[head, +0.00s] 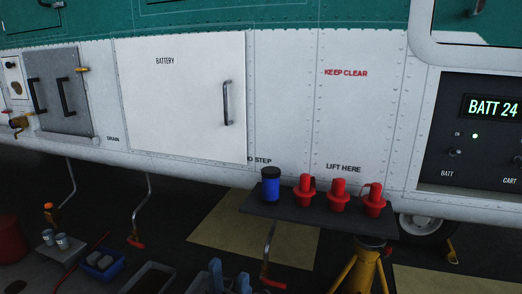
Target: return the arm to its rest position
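Two blue upright pieces (229,280) stand side by side with a gap between them at the bottom edge, cut off by the frame. They may be fingertips of my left gripper, but I cannot tell for sure, nor whether anything is between them. No other part of the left arm shows clearly. My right gripper is not in view. The white battery door (185,100) on the helicopter's side looks flush with the panel, with a dark handle (227,103) at its right.
A dark shelf (300,224) on a yellow stand (360,270) carries a blue-black canister (270,184) and three red plugs (338,194). A lit panel (485,140) reads BATT 24. A grey hatch (62,92) is at left. A blue bin (98,267) and trays (148,279) sit low.

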